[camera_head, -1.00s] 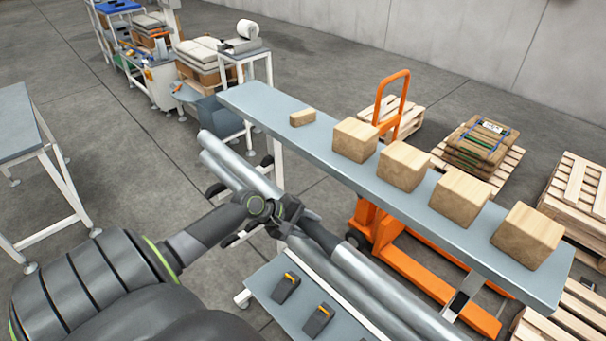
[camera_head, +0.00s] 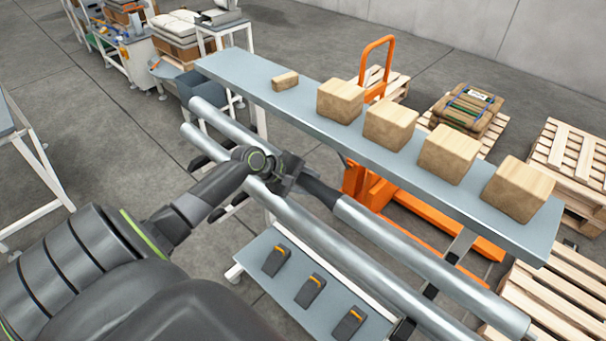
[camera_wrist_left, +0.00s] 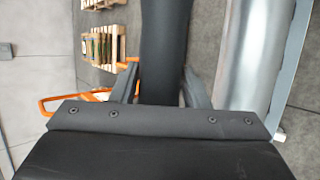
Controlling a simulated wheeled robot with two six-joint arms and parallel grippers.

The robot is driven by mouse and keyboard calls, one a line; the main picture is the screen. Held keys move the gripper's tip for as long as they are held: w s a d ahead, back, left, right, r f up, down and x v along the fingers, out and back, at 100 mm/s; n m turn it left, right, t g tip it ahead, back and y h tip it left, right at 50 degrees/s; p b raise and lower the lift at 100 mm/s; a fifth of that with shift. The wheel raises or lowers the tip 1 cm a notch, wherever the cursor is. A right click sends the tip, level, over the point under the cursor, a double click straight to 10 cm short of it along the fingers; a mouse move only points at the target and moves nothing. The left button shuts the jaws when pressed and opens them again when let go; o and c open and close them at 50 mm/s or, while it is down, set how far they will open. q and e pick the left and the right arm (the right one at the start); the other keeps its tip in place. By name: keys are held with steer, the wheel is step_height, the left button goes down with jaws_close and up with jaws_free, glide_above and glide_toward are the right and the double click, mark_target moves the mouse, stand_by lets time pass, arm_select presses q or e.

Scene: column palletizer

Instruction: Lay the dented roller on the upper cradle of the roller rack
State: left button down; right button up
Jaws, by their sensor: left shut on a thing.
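My left gripper (camera_head: 285,175) is shut on the dark middle section (camera_head: 318,190) of a long silver roller (camera_head: 430,262). The dark section also fills the space between the fingers in the left wrist view (camera_wrist_left: 165,50). A second silver roller (camera_head: 330,240) runs roughly parallel on the near side, apart from the held one; it also shows at the right of the wrist view (camera_wrist_left: 250,60). No dent is clear on either roller. The rack below shows a grey lower shelf (camera_head: 255,262) and dark end supports, partly hidden by the rollers. My right gripper is not in view.
A long grey bench (camera_head: 300,108) with several wooden blocks (camera_head: 390,124) runs close behind the held roller. Several black orange-topped items (camera_head: 311,290) lie on the rack's shelf. An orange pallet jack (camera_head: 375,65) and pallets (camera_head: 570,160) stand beyond.

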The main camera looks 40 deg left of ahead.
arm_select(q)
steer(key=shift+w+b, duration=2.85)
steer(key=shift+w, duration=0.65)
step_height(320, 180, down, 7)
steer(key=b, duration=0.2)
steer(key=shift+d+b, duration=0.3)
steer(key=shift+b, duration=0.05)
steer(key=c, duration=0.7)
jaws_free()
steer(key=shift+s, duration=0.1)
steer(key=v, duration=1.6)
steer(key=shift+f+b, duration=0.1)
steer(key=shift+b, duration=0.3)
steer(key=shift+v, duration=0.85)
